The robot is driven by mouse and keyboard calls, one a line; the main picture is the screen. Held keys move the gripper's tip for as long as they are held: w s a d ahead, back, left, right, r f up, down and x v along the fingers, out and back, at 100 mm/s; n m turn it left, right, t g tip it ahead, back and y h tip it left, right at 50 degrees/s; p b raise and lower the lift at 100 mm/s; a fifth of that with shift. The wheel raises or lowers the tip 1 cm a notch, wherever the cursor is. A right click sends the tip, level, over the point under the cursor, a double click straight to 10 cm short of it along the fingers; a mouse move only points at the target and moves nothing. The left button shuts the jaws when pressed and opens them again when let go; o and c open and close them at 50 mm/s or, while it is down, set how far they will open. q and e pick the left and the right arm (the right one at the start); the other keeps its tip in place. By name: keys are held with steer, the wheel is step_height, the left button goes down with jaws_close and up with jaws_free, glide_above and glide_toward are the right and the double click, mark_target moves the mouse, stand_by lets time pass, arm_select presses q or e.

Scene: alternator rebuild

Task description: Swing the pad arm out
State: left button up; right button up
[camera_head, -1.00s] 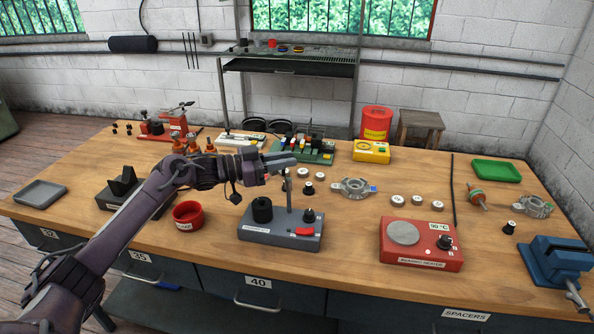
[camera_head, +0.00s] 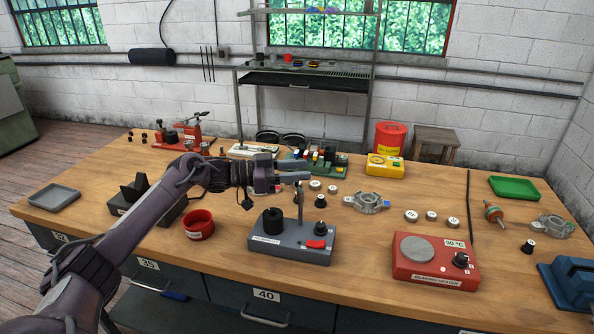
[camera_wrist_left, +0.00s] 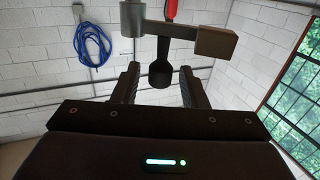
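The grey bench device (camera_head: 290,250) has a black cylinder (camera_head: 272,221), a thin upright post (camera_head: 300,207), a black knob (camera_head: 320,229) and a red switch (camera_head: 316,244). My left gripper (camera_head: 304,170) is at the top of the post, fingers pointing right, and hides most of what is there. In the left wrist view, the pad arm (camera_wrist_left: 166,32) crosses ahead from a grey cylinder to a brownish block (camera_wrist_left: 215,42). A dark rounded handle (camera_wrist_left: 160,72) hangs from it between the open fingers (camera_wrist_left: 158,86). I cannot tell whether they touch it. My right gripper is not in view.
A red cup (camera_head: 199,231) and a dark block fixture (camera_head: 140,212) stand left of the device. A red bearing heater (camera_head: 436,268) stands to its right. Small ringed parts and a metal housing (camera_head: 366,202) lie behind. Bare wood (camera_head: 355,260) separates device and heater.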

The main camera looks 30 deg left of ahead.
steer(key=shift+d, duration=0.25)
